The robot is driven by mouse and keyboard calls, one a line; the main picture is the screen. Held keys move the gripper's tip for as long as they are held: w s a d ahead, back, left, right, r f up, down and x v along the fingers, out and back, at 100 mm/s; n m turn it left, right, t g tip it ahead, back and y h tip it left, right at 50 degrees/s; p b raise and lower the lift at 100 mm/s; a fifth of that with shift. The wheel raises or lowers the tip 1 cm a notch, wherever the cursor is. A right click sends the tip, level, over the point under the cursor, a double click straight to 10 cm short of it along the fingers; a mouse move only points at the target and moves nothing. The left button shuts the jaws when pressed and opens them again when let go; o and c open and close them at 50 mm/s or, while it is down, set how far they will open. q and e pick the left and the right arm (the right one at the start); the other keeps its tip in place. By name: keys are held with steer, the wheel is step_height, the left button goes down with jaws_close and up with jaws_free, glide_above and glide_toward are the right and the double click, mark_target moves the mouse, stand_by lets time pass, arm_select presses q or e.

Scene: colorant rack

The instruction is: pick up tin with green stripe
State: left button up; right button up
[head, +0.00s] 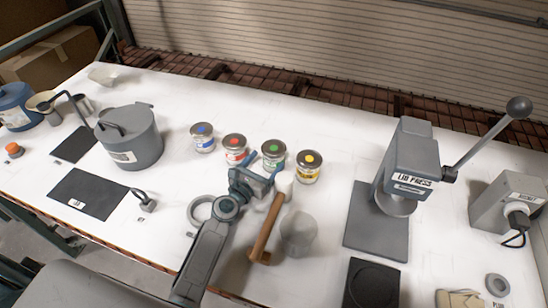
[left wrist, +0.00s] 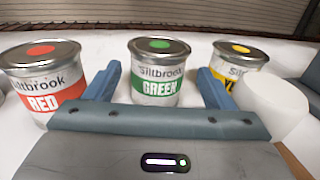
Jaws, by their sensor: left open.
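The tin with the green stripe (head: 272,157) stands upright on the white table, third from the left in a row of tins. In the left wrist view the green tin (left wrist: 158,75) is centred, with a green dot on its lid. My left gripper (head: 266,170) is open just in front of it. In the left wrist view its blue fingers (left wrist: 158,88) are on either side of the tin's lower part, apart from each other; whether they touch it I cannot tell. My right gripper is not in view.
The red tin (head: 235,149) and yellow tin (head: 309,167) stand close on either side; a blue tin (head: 203,138) is farther left. A lid press (head: 405,170) is at the right, a grey pot (head: 130,138) at the left.

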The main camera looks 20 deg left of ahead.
mark_target(267, 157)
arm_select(q)
steer(key=x, duration=0.4)
steer(key=shift+a+r, duration=0.1)
steer(key=shift+r, duration=0.05)
steer(key=shift+s+r, duration=0.1)
steer(key=c, duration=0.9)
steer(key=shift+r, duration=0.2)
steer(key=shift+c, duration=0.2)
steer(key=shift+r+p, duration=1.45)
steer(key=shift+r, duration=0.9)
steer(key=shift+r+p, duration=0.95)
steer(key=shift+r, duration=1.25)
